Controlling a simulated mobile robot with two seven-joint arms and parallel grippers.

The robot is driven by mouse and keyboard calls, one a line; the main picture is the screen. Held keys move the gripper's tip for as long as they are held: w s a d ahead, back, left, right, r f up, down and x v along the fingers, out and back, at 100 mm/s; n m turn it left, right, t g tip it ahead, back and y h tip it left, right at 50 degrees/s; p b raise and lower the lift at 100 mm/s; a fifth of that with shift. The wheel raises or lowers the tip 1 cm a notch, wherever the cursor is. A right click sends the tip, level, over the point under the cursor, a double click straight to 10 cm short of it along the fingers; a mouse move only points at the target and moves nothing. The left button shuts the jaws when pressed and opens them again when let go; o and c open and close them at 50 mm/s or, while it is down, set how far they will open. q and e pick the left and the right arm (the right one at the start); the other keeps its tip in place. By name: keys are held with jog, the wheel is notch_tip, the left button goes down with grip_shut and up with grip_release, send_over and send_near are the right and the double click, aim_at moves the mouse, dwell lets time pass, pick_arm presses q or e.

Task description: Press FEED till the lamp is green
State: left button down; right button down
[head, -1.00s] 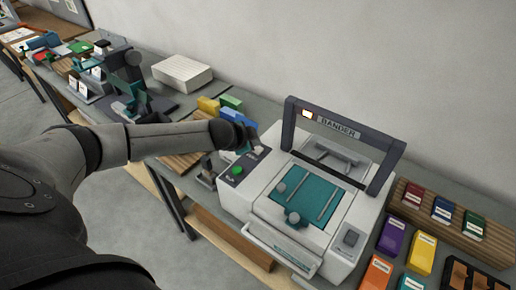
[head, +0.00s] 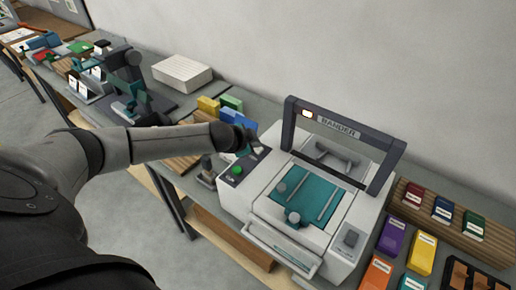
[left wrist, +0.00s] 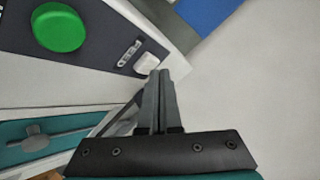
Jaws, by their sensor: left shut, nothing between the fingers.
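The white banding machine (head: 345,240), labelled BANDER on its dark arch, stands on the bench. A dark panel at the machine's left corner carries a round green button (head: 237,170) and a small pale button (head: 260,150). My right gripper is out of view.
Blue, green and yellow blocks (head: 208,105) stand behind my left gripper. A white box (head: 182,73) is further back. Coloured packs (head: 422,253) and a wooden rack (head: 470,235) lie right of the machine. The arch rises right of the panel.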

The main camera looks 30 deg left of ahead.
pick_arm(q)
jog(key=shift+f, duration=0.55)
dwell(0.7)
jog(key=shift+r, duration=0.1)
jog(key=shift+r+p, duration=0.85)
jog(key=shift+r, duration=0.1)
notch_tip(320, 180, up, 3)
jog(key=p, duration=0.3)
jog(key=shift+r+p, duration=0.65)
jog(key=shift+r, duration=0.3)
jog(key=shift+f, duration=0.1)
dwell(0.3)
